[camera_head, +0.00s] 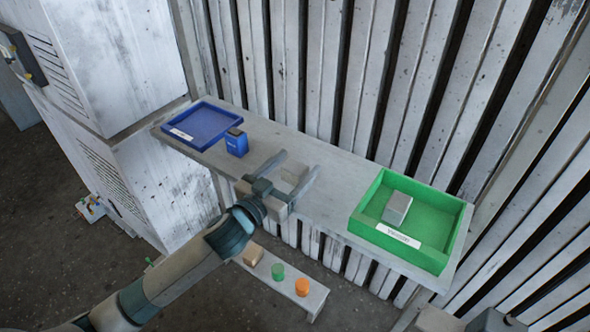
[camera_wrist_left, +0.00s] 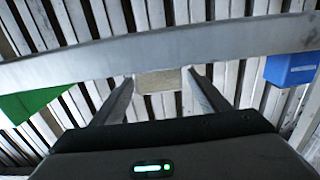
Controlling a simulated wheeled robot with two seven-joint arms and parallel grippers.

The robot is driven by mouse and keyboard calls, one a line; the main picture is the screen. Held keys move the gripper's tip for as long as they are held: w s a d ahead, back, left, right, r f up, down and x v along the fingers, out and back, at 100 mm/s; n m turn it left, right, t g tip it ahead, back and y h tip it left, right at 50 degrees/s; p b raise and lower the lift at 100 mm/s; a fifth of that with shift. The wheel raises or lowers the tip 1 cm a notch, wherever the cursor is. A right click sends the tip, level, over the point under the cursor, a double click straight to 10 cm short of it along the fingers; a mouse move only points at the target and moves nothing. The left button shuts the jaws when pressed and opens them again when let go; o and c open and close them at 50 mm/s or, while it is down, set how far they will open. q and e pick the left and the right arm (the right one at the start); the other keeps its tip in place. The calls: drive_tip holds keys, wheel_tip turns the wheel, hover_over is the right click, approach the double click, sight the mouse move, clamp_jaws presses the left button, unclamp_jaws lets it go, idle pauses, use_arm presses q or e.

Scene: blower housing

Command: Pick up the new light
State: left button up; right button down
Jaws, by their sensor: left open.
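A small pale beige block (camera_head: 294,173), perhaps the new light, sits on the grey shelf. My left gripper (camera_head: 299,165) is open, with its two fingers reaching over the shelf on either side of the block. In the left wrist view the block (camera_wrist_left: 163,80) shows between the open fingertips (camera_wrist_left: 160,84); I cannot tell whether they touch it. A light grey box (camera_head: 397,207) lies in the green tray (camera_head: 457,238) at the shelf's right end. Nothing on any of these plainly reads as "new light". My right gripper is not in view.
A blue tray (camera_head: 212,108), seemingly empty, and an upright blue container (camera_head: 237,143) stand at the shelf's left end. The shelf (camera_head: 338,190) is clear between the block and the green tray. A slatted wall (camera_head: 330,70) rises behind. A low bench (camera_head: 312,297) holds several small coloured items.

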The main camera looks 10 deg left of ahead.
use_arm(q)
drive_tip(key=shift+w, duration=0.15)
idle(0.3)
drive_tip(key=c, duration=1.2)
drive_tip(key=shift+r, duration=0.1)
